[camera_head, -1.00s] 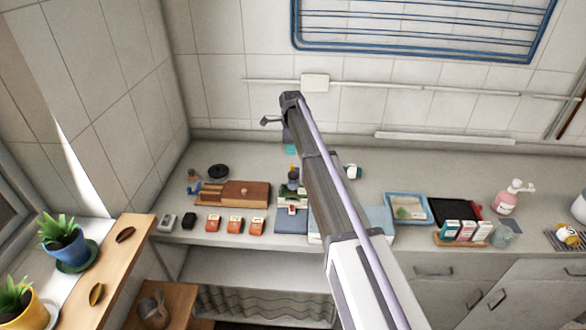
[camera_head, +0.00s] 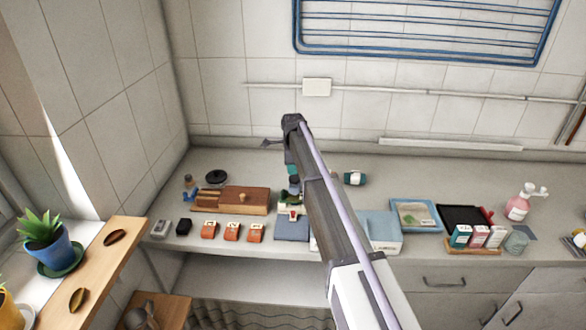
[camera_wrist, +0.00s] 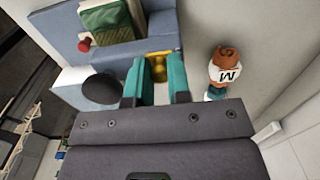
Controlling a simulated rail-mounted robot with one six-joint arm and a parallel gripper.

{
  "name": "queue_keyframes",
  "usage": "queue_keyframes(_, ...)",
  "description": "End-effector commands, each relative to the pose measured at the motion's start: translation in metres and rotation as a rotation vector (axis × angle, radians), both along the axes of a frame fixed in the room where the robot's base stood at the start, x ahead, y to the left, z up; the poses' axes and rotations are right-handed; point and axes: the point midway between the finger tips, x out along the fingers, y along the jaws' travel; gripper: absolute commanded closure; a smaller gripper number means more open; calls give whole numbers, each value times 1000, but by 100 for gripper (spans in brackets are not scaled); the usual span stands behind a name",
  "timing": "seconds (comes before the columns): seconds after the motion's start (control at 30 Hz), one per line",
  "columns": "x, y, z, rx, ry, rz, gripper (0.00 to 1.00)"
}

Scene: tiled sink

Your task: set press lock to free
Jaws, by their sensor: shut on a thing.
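The press shows in the wrist view as a blue-grey body (camera_wrist: 125,55) with a green block (camera_wrist: 105,20), a small red knob (camera_wrist: 84,46) and a dark round disc (camera_wrist: 100,88). A yellow brass-like piece (camera_wrist: 158,58) stands at its edge. My gripper (camera_wrist: 160,72), with teal fingers, is shut on this yellow piece. In the head view my gripper (camera_head: 292,168) is low over the back of the press (camera_head: 289,210), which my arm partly hides. I cannot read the lock's setting from these views.
A small bottle marked M (camera_wrist: 225,72) is close to the right of my fingers in the wrist view. A wooden box (camera_head: 245,200) and several orange blocks (camera_head: 232,231) lie left of the press. A blue tray (camera_head: 414,214) is at the right.

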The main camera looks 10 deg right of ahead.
Motion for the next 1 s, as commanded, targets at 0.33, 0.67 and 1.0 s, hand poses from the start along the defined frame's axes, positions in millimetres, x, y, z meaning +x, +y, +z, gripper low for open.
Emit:
queue_keyframes(0.33, 0, 0, 0, 0, 0, 0, 100)
queue_keyframes(0.67, -7, -23, 0, 0, 0, 0, 100)
queue_keyframes(1.0, -7, -24, 0, -1, 1, -1, 72)
